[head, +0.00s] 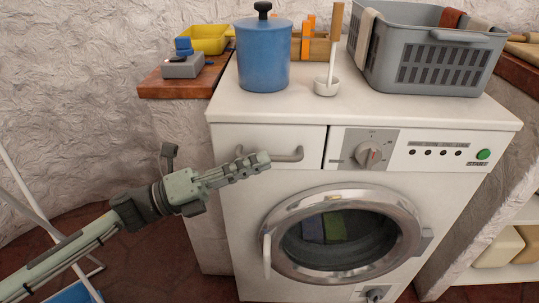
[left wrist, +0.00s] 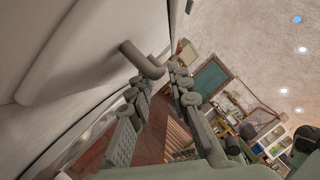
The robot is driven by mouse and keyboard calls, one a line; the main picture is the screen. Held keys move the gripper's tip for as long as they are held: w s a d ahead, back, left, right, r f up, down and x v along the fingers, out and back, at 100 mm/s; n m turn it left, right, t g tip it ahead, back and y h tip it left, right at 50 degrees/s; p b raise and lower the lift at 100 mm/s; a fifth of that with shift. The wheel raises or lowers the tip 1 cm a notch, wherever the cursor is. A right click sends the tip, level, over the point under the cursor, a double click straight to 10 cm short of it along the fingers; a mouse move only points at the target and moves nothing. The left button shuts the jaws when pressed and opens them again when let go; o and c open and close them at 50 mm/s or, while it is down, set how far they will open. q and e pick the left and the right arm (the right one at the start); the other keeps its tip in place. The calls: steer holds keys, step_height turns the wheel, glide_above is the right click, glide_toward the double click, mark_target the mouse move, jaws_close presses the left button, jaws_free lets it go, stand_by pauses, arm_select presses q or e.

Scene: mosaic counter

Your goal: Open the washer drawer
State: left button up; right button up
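The washer drawer (head: 225,139) is at the upper left of the white washer's front, and its front looks flush with the panel. Its grey bar handle (head: 294,155) is partly hidden behind my left gripper (head: 262,160), which reaches in from the left. In the left wrist view the handle (left wrist: 140,60) shows just beyond the fingertips of the left gripper (left wrist: 156,84). The fingers are apart with a gap between them. I cannot tell whether they touch the handle. My right gripper is in neither view.
The washer's round door (head: 412,225) is shut below the drawer. A control dial (head: 370,154) is right of the drawer.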

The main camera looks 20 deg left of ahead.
arm_select(q)
steer(key=shift+x, duration=1.5)
steer(key=shift+c, duration=0.6)
jaws_close()
